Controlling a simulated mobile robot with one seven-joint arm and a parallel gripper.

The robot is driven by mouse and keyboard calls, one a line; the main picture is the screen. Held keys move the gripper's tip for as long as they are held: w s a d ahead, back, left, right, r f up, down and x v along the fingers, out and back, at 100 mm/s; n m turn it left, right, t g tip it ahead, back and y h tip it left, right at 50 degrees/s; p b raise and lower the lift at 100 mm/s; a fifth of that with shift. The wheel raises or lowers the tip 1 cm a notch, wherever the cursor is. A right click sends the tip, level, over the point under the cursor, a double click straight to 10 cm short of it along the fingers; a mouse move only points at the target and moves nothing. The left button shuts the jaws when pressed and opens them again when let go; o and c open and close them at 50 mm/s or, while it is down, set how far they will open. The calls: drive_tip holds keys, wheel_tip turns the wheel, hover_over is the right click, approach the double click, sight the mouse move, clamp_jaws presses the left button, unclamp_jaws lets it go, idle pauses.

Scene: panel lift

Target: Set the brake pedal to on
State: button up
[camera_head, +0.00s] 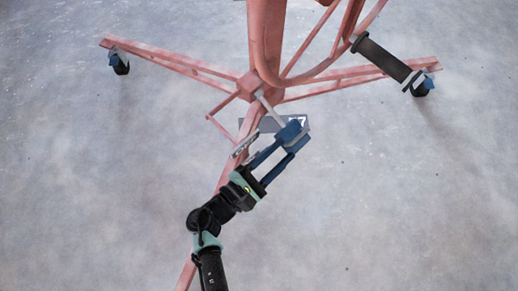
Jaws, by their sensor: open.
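The panel lift (268,40) is a salmon-pink frame with spreading legs. A light grey rod (269,108) slants down to the right from its hub and ends at my fingertips. A flat grey-blue plate (256,124) shows behind and beside the fingertips. I cannot tell for sure whether the rod or the plate is the brake pedal, or its setting. My gripper (289,138) has long blue fingers and is open, with its tips at the rod's lower end. The tips hide that end, so contact cannot be told.
A curved pink bar with a black handle (382,57) hangs at the upper right. Casters (119,62) (420,84) stand under the leg ends. One pink leg (187,274) runs below my arm. The grey floor (420,210) is clear on both sides.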

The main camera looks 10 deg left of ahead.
drive_tip(key=p+v, duration=0.1)
drive_tip(key=v, duration=0.6)
idle(0.6)
